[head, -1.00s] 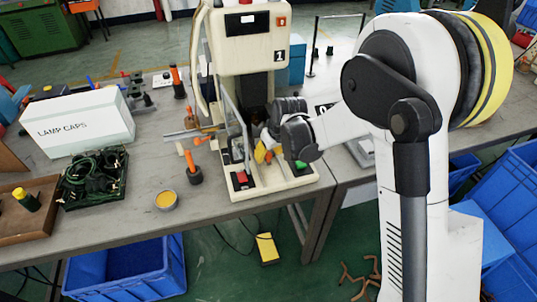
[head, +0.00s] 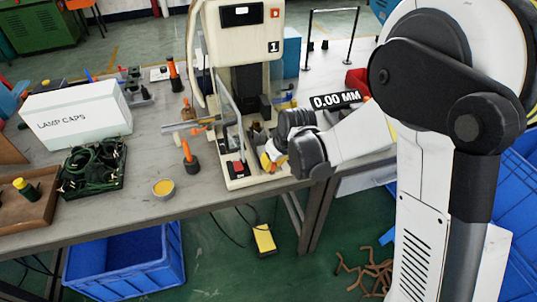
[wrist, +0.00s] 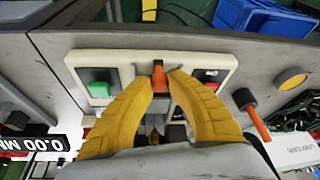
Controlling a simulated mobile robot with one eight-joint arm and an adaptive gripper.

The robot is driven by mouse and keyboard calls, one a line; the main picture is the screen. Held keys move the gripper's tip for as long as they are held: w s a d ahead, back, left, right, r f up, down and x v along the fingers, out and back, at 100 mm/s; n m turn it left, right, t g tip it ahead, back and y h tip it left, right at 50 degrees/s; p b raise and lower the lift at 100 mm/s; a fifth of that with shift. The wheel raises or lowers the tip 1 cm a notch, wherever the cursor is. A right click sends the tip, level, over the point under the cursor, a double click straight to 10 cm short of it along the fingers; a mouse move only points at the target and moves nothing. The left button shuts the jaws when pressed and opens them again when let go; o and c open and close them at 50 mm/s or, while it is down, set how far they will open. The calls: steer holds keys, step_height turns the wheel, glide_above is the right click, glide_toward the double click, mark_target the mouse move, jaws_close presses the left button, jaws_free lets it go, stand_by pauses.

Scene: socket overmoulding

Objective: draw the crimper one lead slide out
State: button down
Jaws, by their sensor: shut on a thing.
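Crimper one (head: 242,50) is the cream press marked 1 on the bench, with its base (wrist: 95,60) toward the front edge. In the wrist view, an orange handle (wrist: 158,82) stands at the middle of the base's front, between a green button (wrist: 98,90) and a red button on a black plate (wrist: 210,76). I take this handle to be the lead slide's. My gripper (wrist: 161,80) has its yellow fingers closed on the handle. In the head view my gripper (head: 268,160) is at the base's front, and its wrist hides the handle and the green button.
An orange-handled tool (head: 188,155) stands left of the crimper, beside a yellow-topped tin (head: 163,188). A 0.00 MM display (head: 336,100) stands to the right. The bench's front edge is close. A yellow pedal (head: 264,240) lies on the floor.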

steer(key=shift+s+d, duration=0.1)
steer(key=shift+s, duration=0.35)
steer(key=c, duration=1.2)
jaws_free()
steer(key=shift+c, duration=0.2)
steer(key=v, duration=1.2)
steer(key=shift+w+r, duration=0.1)
